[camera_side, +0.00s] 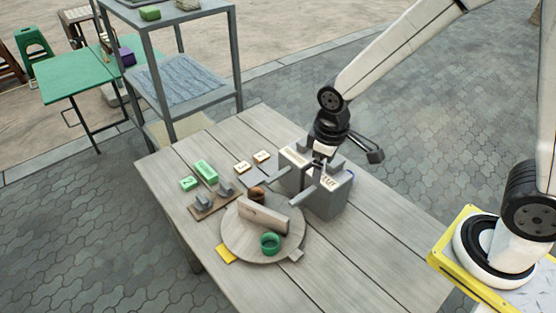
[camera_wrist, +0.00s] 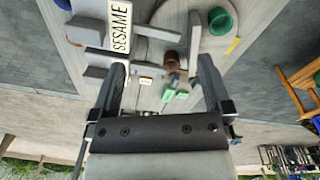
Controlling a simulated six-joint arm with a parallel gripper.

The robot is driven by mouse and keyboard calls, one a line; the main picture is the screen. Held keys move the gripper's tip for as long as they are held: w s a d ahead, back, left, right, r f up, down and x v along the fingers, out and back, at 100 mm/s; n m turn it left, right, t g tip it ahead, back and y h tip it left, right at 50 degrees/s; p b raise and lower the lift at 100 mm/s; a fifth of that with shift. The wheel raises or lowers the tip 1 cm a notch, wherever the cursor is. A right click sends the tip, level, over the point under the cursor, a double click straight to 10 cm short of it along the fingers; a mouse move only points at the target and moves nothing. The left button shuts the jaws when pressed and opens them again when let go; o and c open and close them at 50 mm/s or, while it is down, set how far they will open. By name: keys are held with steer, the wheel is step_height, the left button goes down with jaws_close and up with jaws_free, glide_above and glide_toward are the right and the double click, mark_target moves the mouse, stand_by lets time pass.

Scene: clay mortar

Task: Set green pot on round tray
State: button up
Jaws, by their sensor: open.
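The small green pot (camera_side: 269,243) stands on the front part of the round wooden tray (camera_side: 235,241), beside a long upright wooden block. In the wrist view the pot (camera_wrist: 221,20) shows at the top, right of centre, on the pale tray (camera_wrist: 245,22). My gripper (camera_side: 319,162) is above the grey boxes, behind and to the right of the pot and clear of it. In the wrist view my gripper's fingers (camera_wrist: 162,72) are spread with nothing held between them.
Grey labelled boxes with handles (camera_side: 325,200) stand between my gripper and the tray. A brown pot (camera_side: 257,193), a wooden block (camera_side: 262,214) and green blocks (camera_side: 206,171) are near. A metal shelf (camera_side: 238,60) stands behind. The table's right front is clear.

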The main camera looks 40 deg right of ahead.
steer(key=s+d+r+m+t, duration=0.1)
steer(key=s+d+m, duration=0.3)
steer(key=s+d, duration=0.1)
steer(key=shift+s+d+r+t, duration=0.25)
steer(key=shift+s+d+t, duration=0.15)
steer(key=shift+s, duration=0.05)
